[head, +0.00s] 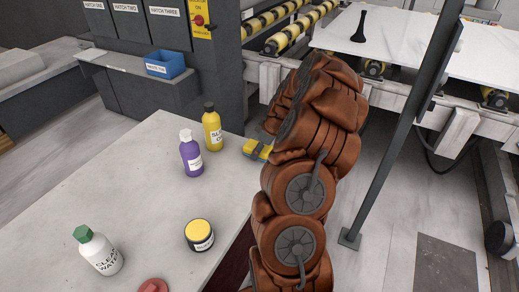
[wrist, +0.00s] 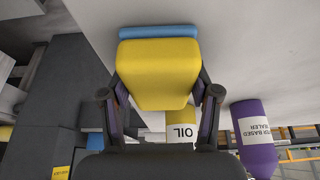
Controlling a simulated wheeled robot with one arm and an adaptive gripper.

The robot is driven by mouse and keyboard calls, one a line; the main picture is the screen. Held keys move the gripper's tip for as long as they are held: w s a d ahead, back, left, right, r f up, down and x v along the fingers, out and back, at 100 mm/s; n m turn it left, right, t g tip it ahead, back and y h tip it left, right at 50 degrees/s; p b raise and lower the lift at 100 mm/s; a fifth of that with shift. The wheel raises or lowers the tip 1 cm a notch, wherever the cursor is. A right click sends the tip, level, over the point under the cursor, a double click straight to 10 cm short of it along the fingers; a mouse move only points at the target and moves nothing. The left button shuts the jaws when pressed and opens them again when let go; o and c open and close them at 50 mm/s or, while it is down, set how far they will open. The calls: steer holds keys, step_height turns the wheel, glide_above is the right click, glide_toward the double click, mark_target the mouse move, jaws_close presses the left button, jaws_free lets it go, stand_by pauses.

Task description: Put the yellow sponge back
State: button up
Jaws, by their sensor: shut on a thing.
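The yellow sponge (wrist: 158,75) is held between the two fingers of my gripper (wrist: 160,105) in the wrist view. A blue strip (wrist: 158,31) shows along its top edge. In the head view a small part of the sponge (head: 258,149) shows beside my arm, near the right edge of the pale stone slab (head: 130,180). My arm hides most of the gripper there. I cannot tell whether the sponge touches the slab.
A yellow oil bottle (head: 212,130) and a purple sealer bottle (head: 190,155) stand close left of the sponge. A dark jar with a yellow lid (head: 199,234), a white water bottle (head: 98,250) and a red item (head: 153,286) are nearer. A blue bin (head: 165,64) sits behind.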

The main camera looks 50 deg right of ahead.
steer(key=o, duration=1.2)
steer(key=b+v, duration=0.1)
steer(key=v, duration=1.1)
steer(key=s+a+r+g+y, duration=0.1)
steer(key=a+r, duration=0.2)
steer(key=a, duration=1)
steer(key=s+a+r+g, duration=0.2)
steer(key=a+r, duration=0.1)
steer(key=a, duration=1.1)
steer(key=s+a+m+g, duration=0.1)
steer(key=s+a, duration=0.3)
steer(key=s, duration=0.3)
steer(key=s+a+f+m+g+h, duration=0.1)
steer(key=s+a, duration=0.3)
steer(key=s, duration=0.4)
steer(key=s+a+f+m+g+h, duration=0.1)
steer(key=s+a, duration=0.2)
steer(key=s, duration=0.4)
steer(key=shift+s+a+f, duration=0.25)
steer(key=shift+a, duration=0.15)
